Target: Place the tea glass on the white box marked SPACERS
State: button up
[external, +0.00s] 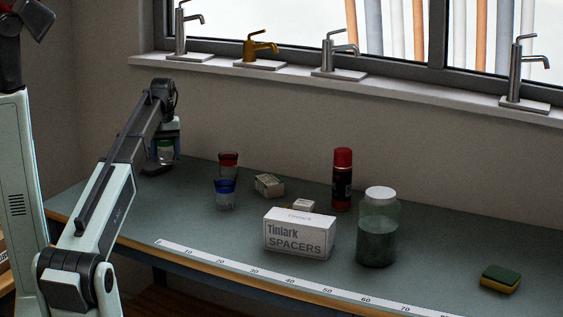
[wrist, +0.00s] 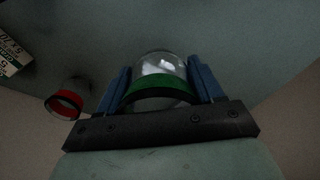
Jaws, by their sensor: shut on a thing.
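My gripper (external: 163,154) is at the back left of the bench, its fingers pointing down. In the wrist view my gripper (wrist: 160,78) has its two blue fingers shut on either side of a clear glass with a green band (wrist: 158,64). This glass is small and dark in the external view; I cannot tell whether its base touches the bench. The white box marked SPACERS (external: 298,236) stands upright near the middle front of the bench, well to the right of my gripper. Its top shows bare.
A red-banded glass (external: 228,165) and a blue-banded glass (external: 225,195) stand between my gripper and the box. Two small boxes (external: 268,186) (external: 303,206), a red-capped can (external: 342,180) and a large jar (external: 378,228) stand near the SPACERS box. A sponge (external: 500,279) lies far right.

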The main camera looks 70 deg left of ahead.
jog(key=w+d+r+m, duration=0.3)
jog(key=w+d+m, duration=0.1)
jog(key=w+d, duration=0.65)
notch_tip(320, 180, up, 6)
jog(key=m, duration=1.3)
send_over(299, 216)
jog(key=shift+f, duration=4.8)
jog(key=shift+f, duration=0.1)
jog(key=o, duration=1.1)
jog(key=shift+r, duration=3.9)
